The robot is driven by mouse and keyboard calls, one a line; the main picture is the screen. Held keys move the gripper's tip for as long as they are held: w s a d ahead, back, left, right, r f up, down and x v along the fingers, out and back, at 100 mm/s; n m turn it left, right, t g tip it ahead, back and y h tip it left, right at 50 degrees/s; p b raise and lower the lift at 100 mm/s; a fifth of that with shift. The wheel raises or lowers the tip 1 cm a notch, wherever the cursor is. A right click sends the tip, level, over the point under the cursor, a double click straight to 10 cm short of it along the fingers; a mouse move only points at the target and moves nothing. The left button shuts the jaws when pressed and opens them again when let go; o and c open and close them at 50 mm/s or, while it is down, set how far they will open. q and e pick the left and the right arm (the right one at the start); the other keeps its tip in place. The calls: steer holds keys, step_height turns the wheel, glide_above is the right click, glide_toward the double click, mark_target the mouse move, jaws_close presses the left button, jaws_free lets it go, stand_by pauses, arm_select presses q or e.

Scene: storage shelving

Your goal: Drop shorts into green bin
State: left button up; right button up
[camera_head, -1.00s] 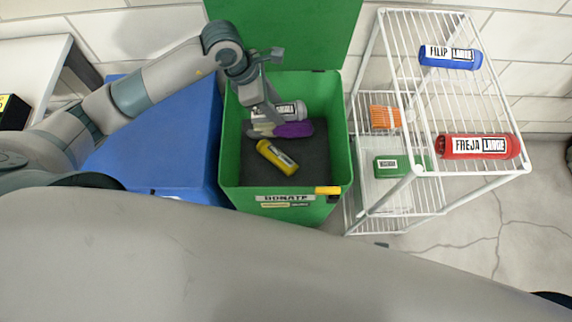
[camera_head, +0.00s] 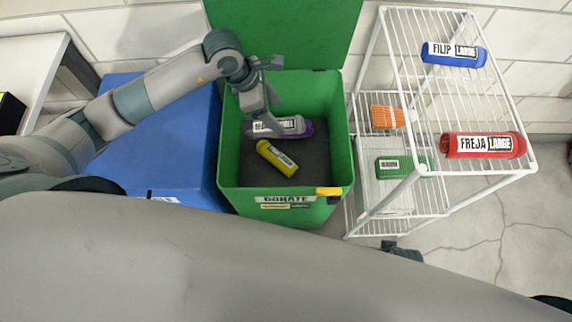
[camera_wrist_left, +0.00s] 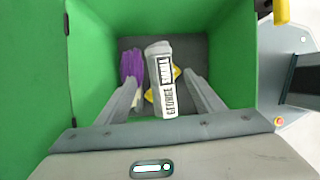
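The green bin (camera_head: 228,165) stands with its lid up against the wall. My left gripper (camera_head: 268,108) reaches down into it. In the left wrist view the gripper (camera_wrist_left: 161,78) has its fingers spread, with gaps to either side of a white roll labelled GEORGE SMALL (camera_wrist_left: 158,60). The roll (camera_head: 276,127) is inside the bin, below the fingers, and partly covers a purple roll (camera_head: 306,129). A yellow roll (camera_head: 277,158) lies on the dark bin floor in front.
A blue bin (camera_head: 165,160) stands left of the green bin. A white wire rack (camera_head: 408,100) stands to the right, holding a blue roll (camera_head: 454,54), a red roll (camera_head: 484,145), an orange item (camera_head: 386,117) and a green item (camera_head: 395,167). The raised lid (camera_head: 290,35) is behind my left gripper.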

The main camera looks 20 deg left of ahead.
stand_by(0.3)
arm_select(q)
steer(key=shift+v, duration=0.85)
steer(key=v, duration=1.5)
steer(key=shift+r, duration=0.35)
arm_select(e)
steer(key=shift+r, duration=0.65)
arm_select(q)
steer(key=shift+a, duration=0.1)
arm_select(e)
steer(key=shift+f, duration=0.1)
arm_select(q)
steer(key=shift+s, duration=0.15)
arm_select(e)
steer(key=shift+s, duration=0.1)
